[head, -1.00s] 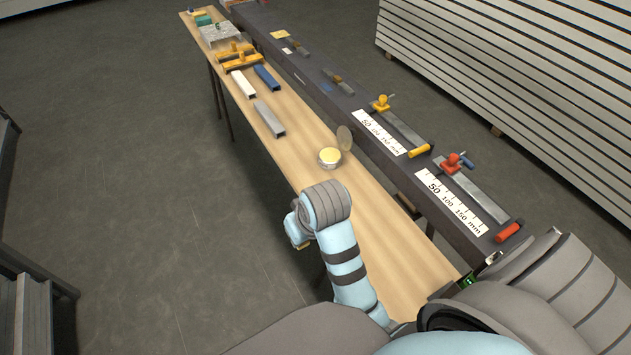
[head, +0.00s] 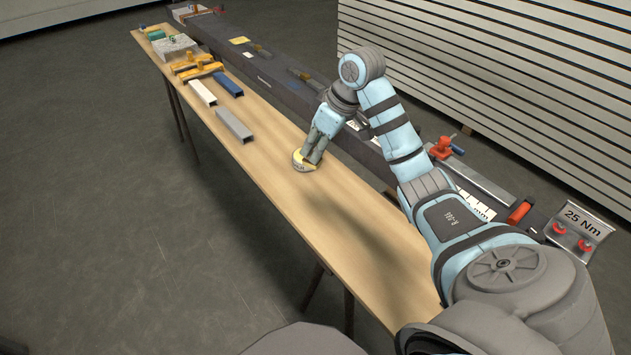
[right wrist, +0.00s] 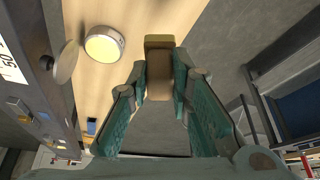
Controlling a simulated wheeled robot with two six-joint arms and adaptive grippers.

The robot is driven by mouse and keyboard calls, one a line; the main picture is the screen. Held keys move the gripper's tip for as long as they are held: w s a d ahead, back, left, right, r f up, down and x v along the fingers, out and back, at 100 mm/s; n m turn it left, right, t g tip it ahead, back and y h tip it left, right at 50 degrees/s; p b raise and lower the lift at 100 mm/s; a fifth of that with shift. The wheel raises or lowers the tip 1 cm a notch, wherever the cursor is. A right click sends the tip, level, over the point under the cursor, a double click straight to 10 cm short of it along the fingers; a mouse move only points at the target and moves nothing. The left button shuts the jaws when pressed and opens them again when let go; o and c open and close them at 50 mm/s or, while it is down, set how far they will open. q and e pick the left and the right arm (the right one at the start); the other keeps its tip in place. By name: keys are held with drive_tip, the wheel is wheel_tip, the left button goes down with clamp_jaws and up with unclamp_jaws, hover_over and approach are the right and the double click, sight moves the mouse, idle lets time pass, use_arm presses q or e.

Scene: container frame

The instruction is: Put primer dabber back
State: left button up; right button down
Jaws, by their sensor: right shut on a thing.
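My right gripper (head: 314,157) is low over the bench beside the round tin (head: 299,164) and covers part of it in the head view. In the right wrist view my right gripper (right wrist: 159,90) is shut on a tan block with an olive end, apparently the primer dabber (right wrist: 159,60). The dabber cannot be made out in the head view. The wrist view shows the open tin (right wrist: 103,45) with its pale yellow face, apart from the dabber to its left. A round grey lid (right wrist: 66,61) stands at the tin's left. My left gripper is not in view.
The narrow wooden bench (head: 290,208) is clear in front. Grey (head: 234,126), white (head: 202,93) and blue (head: 228,84) profiles and yellow-handled tools (head: 195,66) lie farther back. A long dark beam (head: 265,80) borders the bench, with a red clamp (head: 441,147) at right.

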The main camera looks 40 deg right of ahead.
drive_tip(key=f+b, duration=0.2)
drive_tip(key=f, duration=1.1)
drive_tip(key=shift+s+f, duration=0.2)
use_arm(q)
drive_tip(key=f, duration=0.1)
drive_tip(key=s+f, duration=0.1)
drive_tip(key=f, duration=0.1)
use_arm(e)
drive_tip(key=shift+r, duration=0.1)
drive_tip(key=c, duration=1.5)
unclamp_jaws()
drive_tip(key=shift+o, duration=0.2)
use_arm(q)
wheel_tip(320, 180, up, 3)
drive_tip(key=p, duration=0.2)
drive_tip(key=shift+p, duration=0.35)
use_arm(e)
drive_tip(key=v, duration=1.2)
